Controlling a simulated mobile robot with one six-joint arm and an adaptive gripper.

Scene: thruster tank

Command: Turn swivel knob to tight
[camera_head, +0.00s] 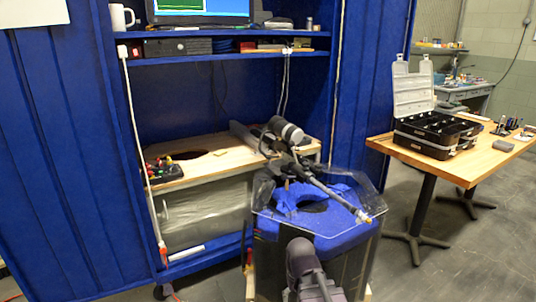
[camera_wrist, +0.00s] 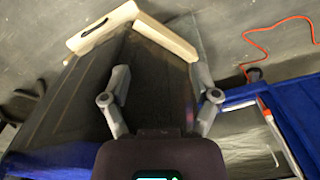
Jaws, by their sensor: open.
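The dark tank (camera_head: 345,262) stands at the lower middle of the head view, with a blue top (camera_head: 345,240) and a clear lid (camera_head: 268,211) over it. Part of my arm shows low in the head view.
A blue cabinet (camera_head: 60,130) fills the left and back, with a wooden shelf (camera_head: 215,163) beside the tank. A wooden table (camera_head: 470,165) with an open black case (camera_head: 437,133) is right. The wrist view shows a wooden strip (camera_wrist: 165,36) and orange cord (camera_wrist: 262,40).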

